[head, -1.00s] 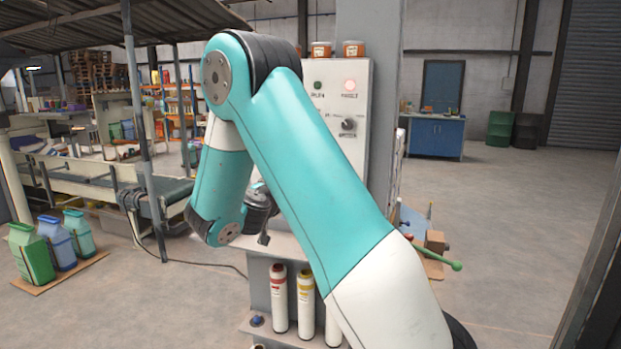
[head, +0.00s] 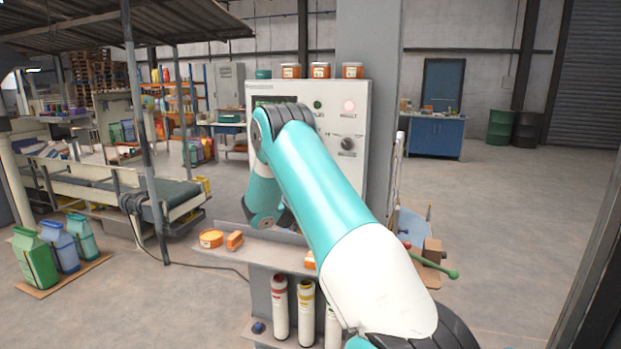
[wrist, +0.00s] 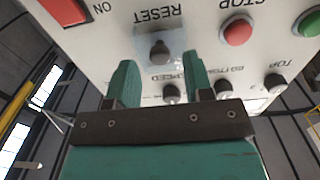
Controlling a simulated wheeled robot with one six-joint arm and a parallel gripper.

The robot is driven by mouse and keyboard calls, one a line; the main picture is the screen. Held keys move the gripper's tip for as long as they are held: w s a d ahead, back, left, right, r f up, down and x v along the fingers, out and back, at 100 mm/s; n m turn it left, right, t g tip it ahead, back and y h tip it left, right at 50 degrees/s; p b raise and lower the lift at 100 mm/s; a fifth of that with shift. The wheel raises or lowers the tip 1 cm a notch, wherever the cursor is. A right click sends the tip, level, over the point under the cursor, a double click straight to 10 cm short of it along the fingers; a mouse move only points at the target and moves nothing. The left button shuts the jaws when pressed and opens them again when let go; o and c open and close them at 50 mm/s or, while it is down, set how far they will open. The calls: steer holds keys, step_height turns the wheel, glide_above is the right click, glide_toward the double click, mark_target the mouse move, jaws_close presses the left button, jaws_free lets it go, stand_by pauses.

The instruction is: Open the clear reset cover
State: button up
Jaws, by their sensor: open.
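In the wrist view the panel shows upside down. The clear reset cover (wrist: 160,46) is a small translucent square by the RESET label, lying over a dark round button. It looks closed, though its edges are faint. My gripper (wrist: 163,64) is open and empty, with one teal finger to each side of the cover's lower part. I cannot tell whether a fingertip touches the panel. In the head view my arm hides the gripper and the cover. The white control cabinet (head: 357,112) shows behind the arm.
In the wrist view a red STOP button (wrist: 236,31) and a green button (wrist: 308,22) lie right of the cover. A red switch (wrist: 65,10) is at upper left. Small knobs (wrist: 171,93) sit close to the fingers. A shelf (head: 262,255) juts out below the cabinet.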

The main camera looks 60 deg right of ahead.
steer(key=shift+x, duration=0.8)
jaws_close()
